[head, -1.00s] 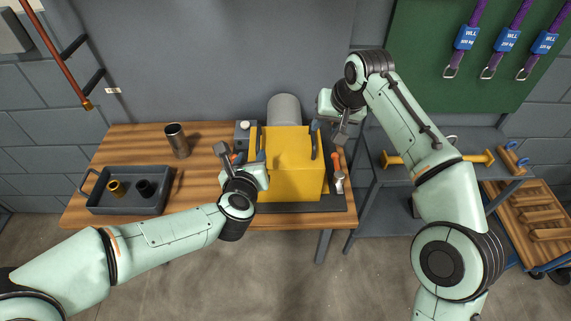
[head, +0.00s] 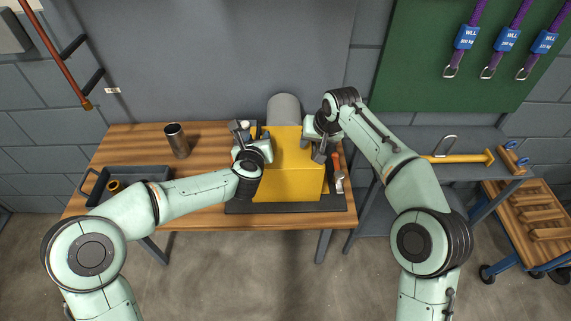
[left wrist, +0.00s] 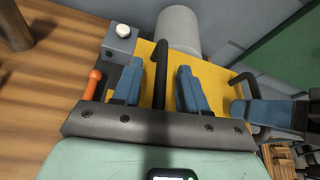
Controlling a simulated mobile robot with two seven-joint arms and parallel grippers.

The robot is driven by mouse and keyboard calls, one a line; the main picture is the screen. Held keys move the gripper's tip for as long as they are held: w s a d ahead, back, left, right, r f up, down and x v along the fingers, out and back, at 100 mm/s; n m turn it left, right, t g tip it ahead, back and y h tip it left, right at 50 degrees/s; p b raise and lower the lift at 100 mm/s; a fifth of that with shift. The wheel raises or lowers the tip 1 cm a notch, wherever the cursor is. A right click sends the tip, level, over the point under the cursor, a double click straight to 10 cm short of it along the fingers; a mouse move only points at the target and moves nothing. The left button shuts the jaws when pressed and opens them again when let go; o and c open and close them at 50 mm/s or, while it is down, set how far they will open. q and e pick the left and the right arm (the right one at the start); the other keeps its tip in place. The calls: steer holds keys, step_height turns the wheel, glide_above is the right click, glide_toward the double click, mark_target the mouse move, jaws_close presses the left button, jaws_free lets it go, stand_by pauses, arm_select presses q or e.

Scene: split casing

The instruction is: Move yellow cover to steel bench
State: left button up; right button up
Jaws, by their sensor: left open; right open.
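The yellow cover (head: 288,180) sits on a dark mat on the wooden table, in front of a grey cylinder. In the left wrist view the cover (left wrist: 210,75) has a dark handle (left wrist: 161,62) on its near side and another dark handle (left wrist: 242,82) on its far side. My left gripper (left wrist: 160,88) is open, with one blue finger on each side of the near handle. My right gripper (head: 318,148) is open at the cover's right side, by the far handle; its exact fit is hard to see. The steel bench (head: 485,140) stands to the right.
A yellow bar (head: 460,158) and a shackle (head: 446,145) lie on the steel bench. A grey tray (head: 140,173) and a metal cup (head: 176,142) are on the table's left. A blue cart (head: 540,225) stands far right.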

arm_select(q)
steer(key=shift+c, duration=0.2)
arm_select(e)
steer(key=shift+c, duration=0.2)
arm_select(q)
jaws_close()
arm_select(e)
jaws_close()
arm_select(q)
steer(key=shift+r, duration=0.15)
arm_select(e)
steer(key=shift+r, duration=0.15)
stand_by(0.3)
